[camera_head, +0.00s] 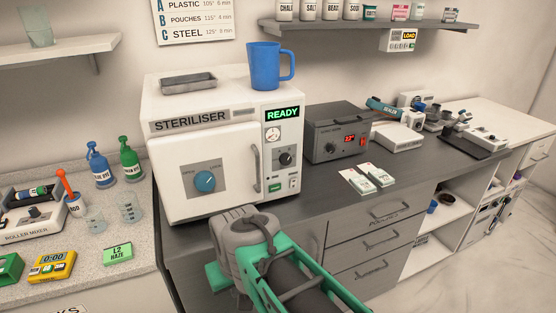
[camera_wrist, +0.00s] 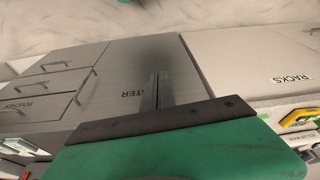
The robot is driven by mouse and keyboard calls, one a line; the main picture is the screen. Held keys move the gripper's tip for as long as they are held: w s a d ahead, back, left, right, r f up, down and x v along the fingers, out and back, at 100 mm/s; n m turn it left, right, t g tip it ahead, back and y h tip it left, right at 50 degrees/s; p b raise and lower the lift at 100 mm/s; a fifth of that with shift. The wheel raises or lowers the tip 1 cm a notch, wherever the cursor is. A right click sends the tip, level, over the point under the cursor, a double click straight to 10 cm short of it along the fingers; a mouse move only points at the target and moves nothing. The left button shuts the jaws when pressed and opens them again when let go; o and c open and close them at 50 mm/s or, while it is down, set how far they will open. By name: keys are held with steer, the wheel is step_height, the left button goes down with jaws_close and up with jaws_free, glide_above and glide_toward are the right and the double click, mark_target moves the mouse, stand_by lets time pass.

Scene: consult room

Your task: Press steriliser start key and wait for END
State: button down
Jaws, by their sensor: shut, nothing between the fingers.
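The white steriliser (camera_head: 205,122) stands on the dark counter, its display (camera_head: 283,114) lit green with READY. My gripper (camera_wrist: 158,90) is shut and empty in the wrist view, in front of grey cabinet fronts below the counter. In the head view my arm is in front of the steriliser's lower front, apart from the key; the fingertips are hidden.
A blue mug (camera_head: 263,66) and a grey tray (camera_head: 189,83) sit on the steriliser. A dark box with a red display (camera_head: 338,132) and small packets (camera_head: 366,178) are to its right. Bottles, beakers and a yellow timer (camera_head: 52,266) are on the left bench.

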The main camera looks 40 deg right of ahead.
mark_target(275, 187)
steer(key=s+d+f+m+y+p, duration=0.1)
steer(key=s+d+f+m+p, duration=0.15)
steer(key=d, duration=0.45)
steer(key=s+d+f+m+y+p, duration=0.1)
steer(key=s+d+f+m, duration=0.25)
steer(key=d, duration=0.25)
steer(key=s+d+f+m+y+p, duration=0.1)
steer(key=s+d+f+m, duration=0.15)
steer(key=d, duration=0.45)
steer(key=w+d+r+m+t, duration=0.2)
steer(key=w+r, duration=0.3)
steer(key=w, duration=0.4)
steer(key=w+d+r+m+t+h, duration=0.1)
steer(key=w+d+r+m+t, duration=0.1)
steer(key=w, duration=0.6)
step_height(275, 187, up, 3)
steer(key=d+t, duration=0.1)
steer(key=t, duration=0.1)
steer(key=shift+w+t, duration=0.4)
steer(key=shift+w+d, duration=0.45)
steer(key=shift+w, duration=0.95)
steer(key=shift+w+d, duration=0.4)
steer(key=shift+w, duration=1)
steer(key=shift+w+d, duration=0.45)
steer(key=shift+w, duration=0.95)
steer(key=shift+w, duration=0.1)
steer(key=shift+w+d, duration=0.1)
steer(key=shift+w, duration=0.2)
